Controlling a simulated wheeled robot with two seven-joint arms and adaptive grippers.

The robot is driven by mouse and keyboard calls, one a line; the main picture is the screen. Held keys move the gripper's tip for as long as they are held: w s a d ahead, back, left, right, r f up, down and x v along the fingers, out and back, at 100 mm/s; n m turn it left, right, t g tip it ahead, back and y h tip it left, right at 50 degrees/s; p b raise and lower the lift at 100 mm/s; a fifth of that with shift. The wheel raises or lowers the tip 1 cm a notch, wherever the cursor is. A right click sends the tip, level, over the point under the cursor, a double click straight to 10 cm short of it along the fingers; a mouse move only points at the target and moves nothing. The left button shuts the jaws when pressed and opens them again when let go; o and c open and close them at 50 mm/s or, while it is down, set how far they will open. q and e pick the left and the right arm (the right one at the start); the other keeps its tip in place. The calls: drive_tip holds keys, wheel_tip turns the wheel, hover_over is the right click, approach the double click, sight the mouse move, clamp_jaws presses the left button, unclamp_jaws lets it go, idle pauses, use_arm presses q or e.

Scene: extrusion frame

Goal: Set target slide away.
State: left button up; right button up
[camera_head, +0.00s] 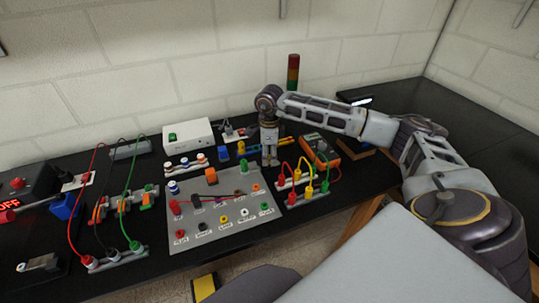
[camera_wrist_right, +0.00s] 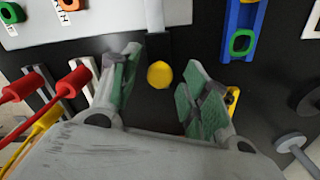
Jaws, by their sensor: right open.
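My right gripper (camera_head: 269,158) points down over the black table, just behind the grey labelled panel. In the right wrist view its two green-padded fingers (camera_wrist_right: 160,92) are spread apart. A round yellow knob (camera_wrist_right: 159,75) lies between the fingers, with visible gaps to either side. A dark piece and a pale strip (camera_wrist_right: 154,15) run up from near the knob; I cannot tell whether they are the target slide. No contact with the knob shows. In the head view the gripper hides this spot. My left gripper is not in view.
The grey panel (camera_head: 238,212) with coloured sockets lies in front. Red and yellow cables (camera_head: 300,175) arch close on the right. A blue piece (camera_wrist_right: 243,22) stands near one finger. A white box (camera_head: 188,136) and a signal tower (camera_head: 293,73) stand behind.

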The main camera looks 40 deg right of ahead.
wheel_tip(320, 180, up, 12)
idle(0.7)
idle(0.6)
wheel_tip(320, 180, up, 9)
drive_tip(key=p, duration=0.9)
drive_tip(key=shift+r, duration=0.15)
drive_tip(key=shift+r+p, duration=0.35)
drive_tip(key=shift+p, duration=0.15)
